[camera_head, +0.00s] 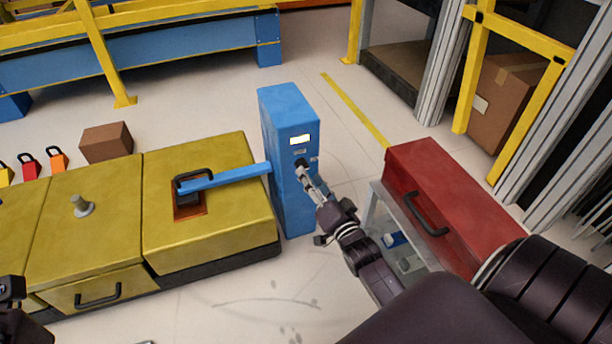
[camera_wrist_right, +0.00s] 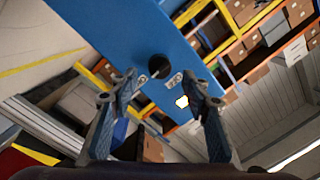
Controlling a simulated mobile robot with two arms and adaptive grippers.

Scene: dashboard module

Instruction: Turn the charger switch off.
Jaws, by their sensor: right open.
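The charger is an upright blue box (camera_head: 290,195) with a small lit display (camera_head: 300,140) high on its front. Its switch looks like a dark round knob (camera_head: 301,162) below the display, partly hidden by my fingers. In the right wrist view the knob (camera_wrist_right: 158,66) lies just beyond and between my spread fingertips. My right gripper (camera_head: 304,174) is open in front of it and empty; it also shows in the wrist view (camera_wrist_right: 160,85). I cannot tell whether a finger touches the knob. Part of my left gripper (camera_head: 10,292) shows at the left edge, its jaws unclear.
A blue bar (camera_head: 225,178) joins the charger to a black connector on the yellow battery box (camera_head: 215,228). A red case (camera_head: 450,190) stands on a stand right of my forearm. Yellow railings and a cardboard box (camera_head: 503,100) are behind. Floor in front is clear.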

